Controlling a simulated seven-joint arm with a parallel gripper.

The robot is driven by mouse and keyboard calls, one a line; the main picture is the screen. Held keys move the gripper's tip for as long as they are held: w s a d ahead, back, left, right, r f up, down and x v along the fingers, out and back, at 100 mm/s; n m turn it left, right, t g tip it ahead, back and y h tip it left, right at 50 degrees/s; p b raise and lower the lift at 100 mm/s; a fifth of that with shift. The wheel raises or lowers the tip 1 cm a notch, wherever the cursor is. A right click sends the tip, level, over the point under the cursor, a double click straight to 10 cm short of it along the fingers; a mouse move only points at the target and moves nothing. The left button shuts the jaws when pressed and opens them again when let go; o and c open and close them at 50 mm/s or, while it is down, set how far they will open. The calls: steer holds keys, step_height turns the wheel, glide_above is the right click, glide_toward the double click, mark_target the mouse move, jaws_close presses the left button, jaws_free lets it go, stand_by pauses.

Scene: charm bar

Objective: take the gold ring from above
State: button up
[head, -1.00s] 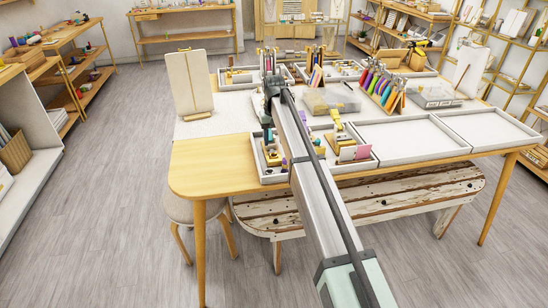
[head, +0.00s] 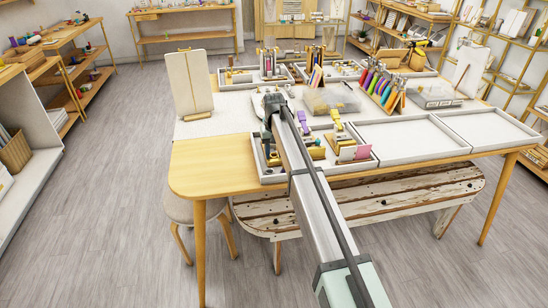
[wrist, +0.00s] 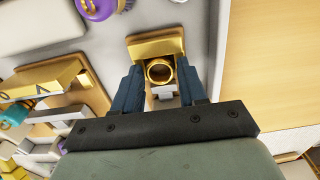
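The gold ring (wrist: 159,83) shows in the wrist view as a round band with a dark centre. It sits at a small gold-coloured holder (wrist: 155,47). My gripper (wrist: 160,76) is open, with one dark blue finger on each side of the ring. Whether either finger touches the ring is not clear. In the head view my gripper (head: 268,142) is low over the left part of the front-left tray (head: 271,180). The ring cannot be made out there, with my arm covering part of the tray.
In the wrist view, gold and white pieces (wrist: 45,80) lie left of the gripper and a purple item (wrist: 97,8) is above. The tray wall (wrist: 222,45) runs close on the right. Two empty trays (head: 405,138) stand at the table's right; bare wood (head: 212,165) lies left.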

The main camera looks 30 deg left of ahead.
steer(key=c, duration=0.5)
steer(key=shift+c, duration=0.2)
steer(key=shift+r, duration=0.1)
steer(key=shift+r, duration=2.9)
